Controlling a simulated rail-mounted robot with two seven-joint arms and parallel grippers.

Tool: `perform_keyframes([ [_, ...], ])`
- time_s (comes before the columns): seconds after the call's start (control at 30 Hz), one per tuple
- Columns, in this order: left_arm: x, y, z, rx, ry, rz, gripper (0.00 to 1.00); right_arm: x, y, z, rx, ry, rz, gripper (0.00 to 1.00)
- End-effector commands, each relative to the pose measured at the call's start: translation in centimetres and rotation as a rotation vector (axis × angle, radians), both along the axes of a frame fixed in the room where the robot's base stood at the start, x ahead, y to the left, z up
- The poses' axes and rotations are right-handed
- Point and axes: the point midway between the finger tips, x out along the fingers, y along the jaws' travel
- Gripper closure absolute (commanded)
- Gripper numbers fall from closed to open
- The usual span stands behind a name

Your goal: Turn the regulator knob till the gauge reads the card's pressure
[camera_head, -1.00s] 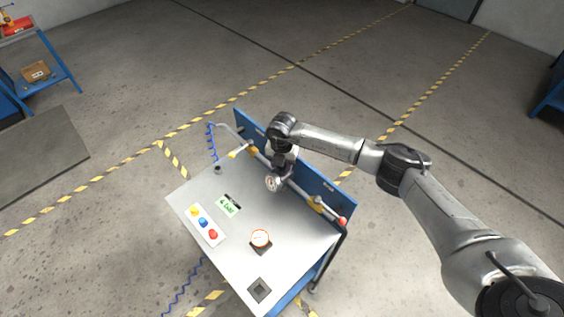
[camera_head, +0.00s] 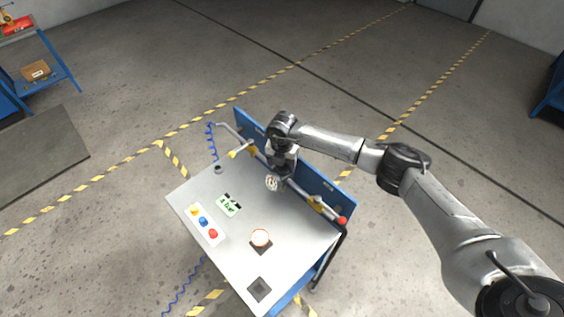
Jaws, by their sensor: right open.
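The card (camera_head: 230,204) with green writing, a number and "bar", lies on the grey bench top; its digit is too small to read surely. A small round gauge (camera_head: 271,183) with a pale face sits on the pipe line at the back of the bench; its needle cannot be read. My right gripper (camera_head: 282,172) is open, pointing down over the pipe just behind the gauge. The regulator knob is hidden under the gripper, so I cannot tell whether the fingers touch it. My left gripper is not in view.

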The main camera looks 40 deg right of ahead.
Motion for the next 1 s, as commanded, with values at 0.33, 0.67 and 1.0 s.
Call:
perform_keyframes([
  [0.33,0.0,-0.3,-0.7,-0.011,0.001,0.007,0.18,0.1,0.0,4.8,0.0,-0.005,0.001,0.31],
  [0.67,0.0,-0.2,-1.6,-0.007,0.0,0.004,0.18,0.1,0.0,10.8,0.0,-0.004,0.001,0.31],
  [1.0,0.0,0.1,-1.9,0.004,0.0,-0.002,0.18,0.0,0.0,13.6,0.0,-0.001,0.0,0.31],
])
